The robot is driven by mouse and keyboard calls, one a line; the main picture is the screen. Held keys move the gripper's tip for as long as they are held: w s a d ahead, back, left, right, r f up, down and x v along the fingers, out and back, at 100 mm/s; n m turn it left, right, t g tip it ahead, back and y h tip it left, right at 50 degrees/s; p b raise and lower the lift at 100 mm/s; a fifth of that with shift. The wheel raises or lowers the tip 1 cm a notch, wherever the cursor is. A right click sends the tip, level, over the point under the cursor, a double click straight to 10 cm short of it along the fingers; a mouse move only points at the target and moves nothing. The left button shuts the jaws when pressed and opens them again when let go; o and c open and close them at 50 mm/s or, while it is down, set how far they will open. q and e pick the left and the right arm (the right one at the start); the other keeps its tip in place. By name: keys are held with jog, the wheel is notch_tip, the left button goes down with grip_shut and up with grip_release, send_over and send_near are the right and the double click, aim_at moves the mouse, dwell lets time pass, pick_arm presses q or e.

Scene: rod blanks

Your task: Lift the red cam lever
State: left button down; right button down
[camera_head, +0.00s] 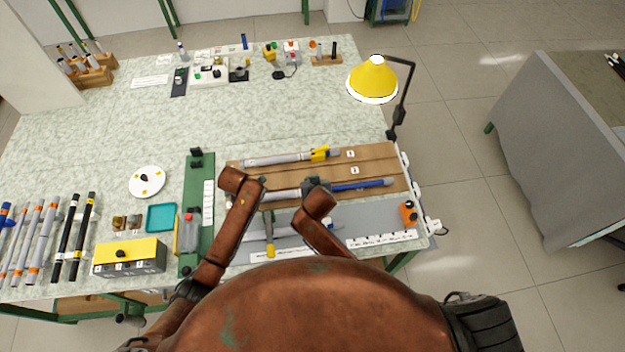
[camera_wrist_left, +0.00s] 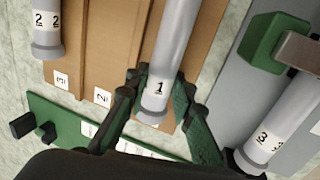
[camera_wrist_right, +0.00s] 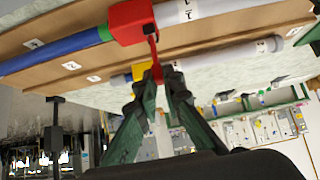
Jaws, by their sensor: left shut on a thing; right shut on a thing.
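The red clamp block (camera_wrist_right: 130,22) sits on rod 1 (camera_wrist_right: 190,12), beside the rod's green and blue part, in the right wrist view. Its thin red cam lever (camera_wrist_right: 154,55) hangs from the block to my right gripper (camera_wrist_right: 158,82), whose fingertips are shut on the lever's end. My left gripper (camera_wrist_left: 155,90) is shut around the grey end of rod 1 (camera_wrist_left: 168,50). In the head view my left gripper (camera_head: 260,194) is at the rod's left end and my right gripper (camera_head: 315,187) hides the red clamp. The rod's blue end (camera_head: 365,184) lies on the brown board (camera_head: 398,178).
Rod 2 (camera_head: 275,159), with a yellow clamp (camera_head: 320,154), lies behind. Rod 3 (camera_wrist_left: 270,140) and a green block (camera_wrist_left: 265,42) are on the front side. A green rail (camera_head: 198,235) stands left of the board, and a yellow lamp (camera_head: 372,78) behind right.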

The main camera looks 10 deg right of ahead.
jog(key=shift+a, duration=0.15)
jog(key=c, duration=2.3)
grip_release()
jog(key=v, duration=1.2)
pick_arm(q)
jog(key=c, duration=1.6)
grip_release()
